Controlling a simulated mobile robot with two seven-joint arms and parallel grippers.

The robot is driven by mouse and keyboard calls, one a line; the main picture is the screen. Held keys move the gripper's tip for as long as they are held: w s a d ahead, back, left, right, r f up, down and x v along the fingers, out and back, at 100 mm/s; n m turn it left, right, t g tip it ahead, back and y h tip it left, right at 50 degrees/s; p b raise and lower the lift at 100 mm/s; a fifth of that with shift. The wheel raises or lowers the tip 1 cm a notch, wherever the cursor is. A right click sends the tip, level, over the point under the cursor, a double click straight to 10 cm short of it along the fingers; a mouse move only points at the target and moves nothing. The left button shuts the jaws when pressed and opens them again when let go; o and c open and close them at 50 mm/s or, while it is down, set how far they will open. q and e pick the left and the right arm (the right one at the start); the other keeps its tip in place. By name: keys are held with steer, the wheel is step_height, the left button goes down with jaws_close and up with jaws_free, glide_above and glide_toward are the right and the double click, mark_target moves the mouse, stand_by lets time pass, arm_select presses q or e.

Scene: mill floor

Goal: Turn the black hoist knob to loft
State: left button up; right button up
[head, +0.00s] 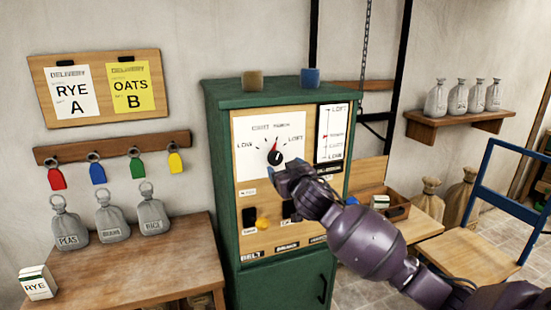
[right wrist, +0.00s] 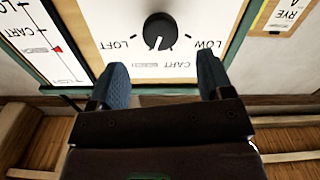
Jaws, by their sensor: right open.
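The black hoist knob (head: 276,157) sits on a white dial plate on the green cabinet's front. The plate reads LOW at left, CART at top and LOFT at right. In the right wrist view, upside down, the knob (right wrist: 159,31) has a white line pointing roughly at CART, and LOFT is at left. My right gripper (head: 287,176) is just below and in front of the knob in the head view. In the wrist view its two blue fingers (right wrist: 164,68) are apart, with nothing between them; the knob lies beyond their tips. My left gripper is not in view.
A level scale (head: 334,134) with a red marker near CART is right of the dial. Black switches and a yellow knob (head: 263,224) sit below the dial.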

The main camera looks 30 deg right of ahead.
mark_target(276, 159)
steer(key=shift+p+x, duration=0.45)
steer(key=shift+x, duration=3.55)
steer(key=c, duration=0.9)
steer(key=shift+m, duration=0.3)
steer(key=m, duration=0.2)
steer(key=shift+m, duration=0.4)
steer(key=shift+m+p, duration=0.5)
steer(key=shift+m, duration=1.6)
